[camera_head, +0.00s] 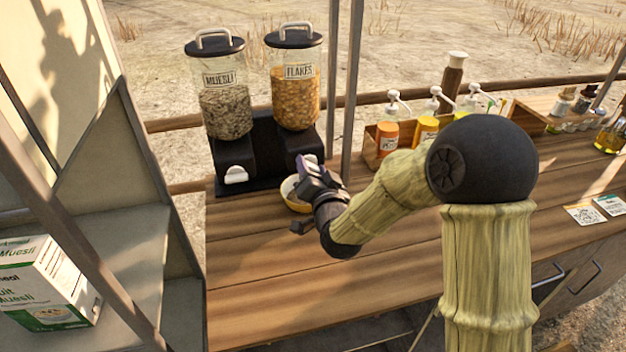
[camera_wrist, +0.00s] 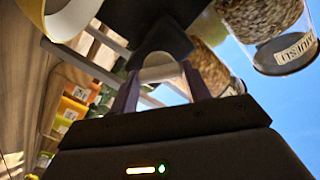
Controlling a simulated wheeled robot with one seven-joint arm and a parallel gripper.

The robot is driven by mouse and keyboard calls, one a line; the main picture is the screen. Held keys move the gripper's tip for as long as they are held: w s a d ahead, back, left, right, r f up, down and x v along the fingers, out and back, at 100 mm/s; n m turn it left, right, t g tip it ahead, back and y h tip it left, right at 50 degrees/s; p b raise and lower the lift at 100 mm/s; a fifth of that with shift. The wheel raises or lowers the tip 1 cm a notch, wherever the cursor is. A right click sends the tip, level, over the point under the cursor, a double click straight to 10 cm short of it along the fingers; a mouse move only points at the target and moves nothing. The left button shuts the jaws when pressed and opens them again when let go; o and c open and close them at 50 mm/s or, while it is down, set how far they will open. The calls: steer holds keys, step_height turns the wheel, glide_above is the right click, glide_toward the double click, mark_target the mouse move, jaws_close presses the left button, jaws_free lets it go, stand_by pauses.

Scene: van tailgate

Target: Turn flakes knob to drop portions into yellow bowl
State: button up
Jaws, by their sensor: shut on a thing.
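The flakes dispenser (camera_head: 297,95) is a clear canister of orange-brown flakes with a dark lid, on a black stand. My gripper (camera_head: 305,166) is at the front of the stand below the flakes canister. In the wrist view my gripper (camera_wrist: 160,78) has its fingers on both sides of the pale flakes knob (camera_wrist: 158,66), shut on it. In the head view the gripper mostly hides this knob. The yellow bowl (camera_head: 291,203) stands on the counter below the knob, partly hidden by my gripper. Part of it shows at the upper left of the wrist view.
The muesli dispenser (camera_head: 226,105) stands left of the flakes, with its white knob (camera_head: 236,175) free. A wooden box (camera_head: 371,160) of sauce bottles and metal posts are to the right. The wooden counter (camera_head: 270,265) is clear in front. A muesli carton (camera_head: 50,285) sits at lower left.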

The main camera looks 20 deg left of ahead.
steer(key=m+b, duration=0.4)
steer(key=m, duration=0.1)
steer(key=shift+w+d+f+m, duration=0.1)
steer(key=shift+f+m, duration=0.05)
steer(key=shift+m, duration=0.15)
steer(key=m+b, duration=0.2)
steer(key=m, duration=0.2)
steer(key=shift+m+b, duration=0.4)
steer(key=o, duration=1)
